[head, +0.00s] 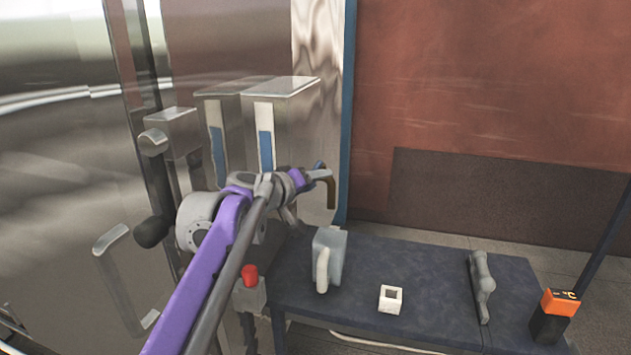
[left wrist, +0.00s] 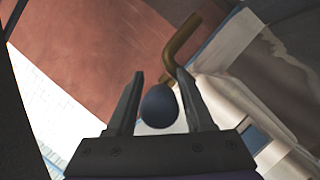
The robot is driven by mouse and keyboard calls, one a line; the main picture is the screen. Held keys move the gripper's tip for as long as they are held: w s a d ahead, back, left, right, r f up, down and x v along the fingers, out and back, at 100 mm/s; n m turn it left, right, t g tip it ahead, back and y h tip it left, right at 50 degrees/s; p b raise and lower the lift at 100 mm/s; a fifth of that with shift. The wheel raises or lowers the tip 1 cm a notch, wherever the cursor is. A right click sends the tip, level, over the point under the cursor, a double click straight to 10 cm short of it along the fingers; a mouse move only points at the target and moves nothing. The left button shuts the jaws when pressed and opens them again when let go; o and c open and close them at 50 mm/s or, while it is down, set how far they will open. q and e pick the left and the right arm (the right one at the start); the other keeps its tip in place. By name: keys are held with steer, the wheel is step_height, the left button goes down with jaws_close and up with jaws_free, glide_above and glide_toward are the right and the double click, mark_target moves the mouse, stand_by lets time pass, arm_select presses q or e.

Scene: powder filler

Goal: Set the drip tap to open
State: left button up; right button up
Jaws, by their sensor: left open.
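The drip tap shows as a bent brass-coloured spout (head: 331,194) on the right side of the steel machine, just past my left gripper. In the left wrist view the same bent spout (left wrist: 182,45) runs up from beyond the fingertips. A dark blue rounded knob (left wrist: 159,107), apparently the tap's handle, sits between the two fingers of my left gripper (left wrist: 160,78), with gaps on both sides. My left gripper (head: 318,176) is open and hides much of the tap in the head view. My right gripper is not in view.
A dark blue bench (head: 430,262) stands below right, with a grey-white jug (head: 333,250), a white hollow block (head: 390,299) and a grey handle-like part (head: 482,285). A black-and-orange item (head: 556,312) is at its right end. A red button (head: 250,275) is below my arm.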

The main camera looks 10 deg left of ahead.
arm_select(q)
jaws_close()
stand_by(1.4)
